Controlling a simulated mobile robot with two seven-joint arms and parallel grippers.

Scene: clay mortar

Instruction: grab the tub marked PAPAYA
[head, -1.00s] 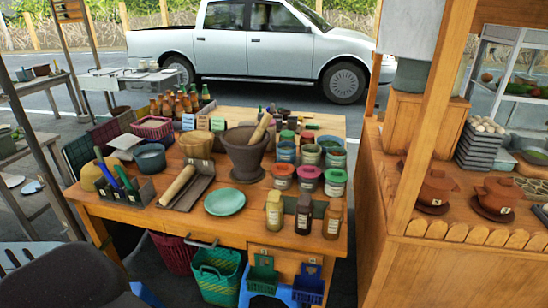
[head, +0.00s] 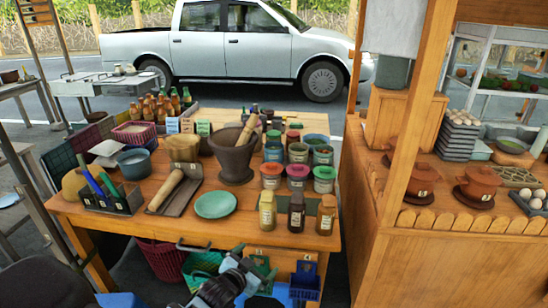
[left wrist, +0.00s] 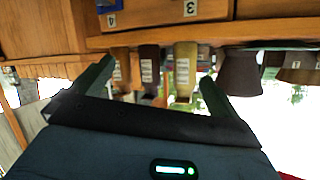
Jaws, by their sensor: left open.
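Several labelled tubs with coloured lids stand grouped on the right half of the wooden table. The front row has a red-lidded tub (head: 271,174), a pink-lidded tub (head: 297,177) and a green-lidded tub (head: 324,179); more tubs (head: 298,153) stand behind. The lettering is too small to read, so I cannot tell which is PAPAYA. My left gripper (head: 235,262) is low in front of the table's front edge, below and left of the tubs. In the left wrist view its fingers (left wrist: 157,85) are spread, with nothing held. My right gripper is not in view.
Three bottles (head: 297,212) stand at the front edge before the tubs; the upside-down left wrist view also shows them (left wrist: 185,70). A mortar (head: 234,158) and green plate (head: 215,205) are left of the tubs. A wooden post (head: 415,120) and counter rise at right.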

